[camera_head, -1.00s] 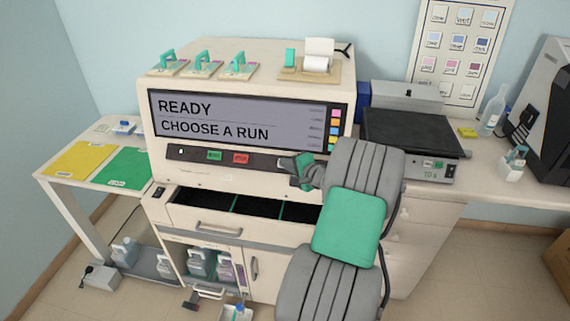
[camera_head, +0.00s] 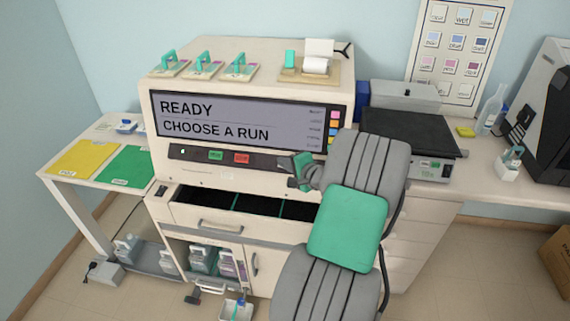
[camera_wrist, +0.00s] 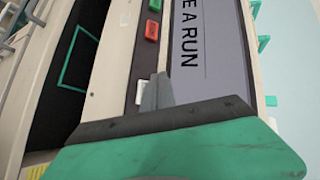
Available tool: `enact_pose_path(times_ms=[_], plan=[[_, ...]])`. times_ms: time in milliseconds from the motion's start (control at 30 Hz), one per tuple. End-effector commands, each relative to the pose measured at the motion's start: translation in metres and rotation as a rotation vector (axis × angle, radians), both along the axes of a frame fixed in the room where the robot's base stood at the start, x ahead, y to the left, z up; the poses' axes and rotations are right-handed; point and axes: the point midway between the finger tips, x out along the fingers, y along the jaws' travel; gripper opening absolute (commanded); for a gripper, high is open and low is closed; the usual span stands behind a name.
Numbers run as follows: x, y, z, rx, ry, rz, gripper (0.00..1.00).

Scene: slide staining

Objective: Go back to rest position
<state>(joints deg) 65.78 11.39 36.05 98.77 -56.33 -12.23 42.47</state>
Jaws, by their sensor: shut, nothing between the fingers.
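My gripper (camera_head: 291,171) is in front of the right end of the stainer's control strip, below the screen, in the head view. In the wrist view its fingers (camera_wrist: 156,92) are together with nothing between them, in front of the strip. The stainer (camera_head: 250,185) is a large cream machine whose screen (camera_head: 225,125) reads "READY CHOOSE A RUN". A green button (camera_head: 215,155) and a red button (camera_head: 241,158) sit on the strip to the left of my gripper. They also show in the wrist view as the green button (camera_wrist: 154,5) and the red button (camera_wrist: 152,30). I cannot tell whether the fingertips touch the panel.
An open drawer (camera_head: 221,227) with dark compartments lies below the strip. Several green-handled holders stand on top of the stainer. A side table (camera_head: 75,183) with yellow and green mats stands left.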

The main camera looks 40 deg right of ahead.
Motion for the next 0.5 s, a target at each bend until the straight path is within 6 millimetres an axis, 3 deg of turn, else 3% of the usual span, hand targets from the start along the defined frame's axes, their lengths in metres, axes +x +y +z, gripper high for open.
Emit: enact_pose_path(times_ms=[433,500], plan=[[0.000,0.001,-0.001,-0.048,0.010,0.023,0.00],[-0.007,0.018,-0.021,-0.126,0.096,0.132,0.00]])
